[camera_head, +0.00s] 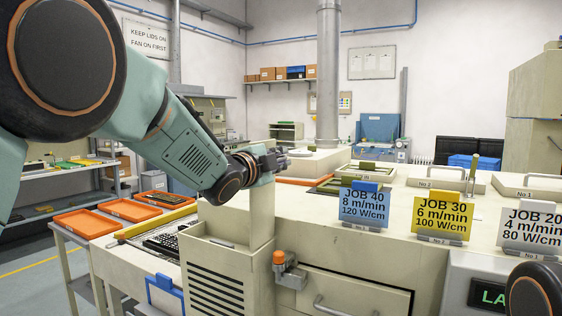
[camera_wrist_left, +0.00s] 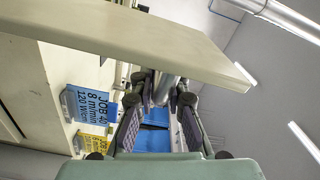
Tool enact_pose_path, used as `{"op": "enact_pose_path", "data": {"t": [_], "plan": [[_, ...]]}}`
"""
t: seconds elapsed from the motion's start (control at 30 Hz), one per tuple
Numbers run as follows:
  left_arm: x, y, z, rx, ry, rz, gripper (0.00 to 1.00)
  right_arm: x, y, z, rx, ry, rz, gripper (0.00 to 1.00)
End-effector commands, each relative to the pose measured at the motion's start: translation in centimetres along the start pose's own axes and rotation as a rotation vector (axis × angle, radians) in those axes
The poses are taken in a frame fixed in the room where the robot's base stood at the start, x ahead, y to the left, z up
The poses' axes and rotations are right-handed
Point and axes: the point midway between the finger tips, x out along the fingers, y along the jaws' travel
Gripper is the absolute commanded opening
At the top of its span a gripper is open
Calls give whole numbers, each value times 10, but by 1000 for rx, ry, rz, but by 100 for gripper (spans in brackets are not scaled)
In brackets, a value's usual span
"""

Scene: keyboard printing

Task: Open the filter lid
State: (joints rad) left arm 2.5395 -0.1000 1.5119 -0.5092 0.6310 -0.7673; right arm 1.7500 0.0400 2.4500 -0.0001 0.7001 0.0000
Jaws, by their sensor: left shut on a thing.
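The filter lid (camera_head: 262,215) is a flat cream panel standing about upright at the right side of the vented cream filter box (camera_head: 213,285). The top of the box looks open beside it. My left gripper (camera_head: 268,160) is at the upper part of the lid. In the left wrist view the lid (camera_wrist_left: 130,32) spans the top of the picture, and my left gripper (camera_wrist_left: 165,95) is shut on the lid's bar handle (camera_wrist_left: 164,88). The box's inside is mostly hidden. My right gripper is out of view.
Orange trays (camera_head: 132,209) and a keyboard (camera_head: 163,244) lie left of the box. Job cards stand on the machine at right, including a blue one (camera_head: 363,205) and a yellow one (camera_head: 440,217). An orange-capped fitting (camera_head: 280,258) sits close to the box's right side.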

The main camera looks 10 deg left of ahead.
Motion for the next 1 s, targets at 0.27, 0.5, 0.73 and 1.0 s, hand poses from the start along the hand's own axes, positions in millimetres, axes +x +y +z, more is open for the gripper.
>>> {"op": "enact_pose_path", "data": {"t": [0.27,0.5,0.73,1.0], "plan": [[0,5,1,-5,-4,8,0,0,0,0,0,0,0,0],[0,5,0,-3,-3,7,27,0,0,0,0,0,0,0],[0,4,-2,-1,-2,5,36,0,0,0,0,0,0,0],[-5,2,-2,-1,-2,3,36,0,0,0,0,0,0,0]]}}
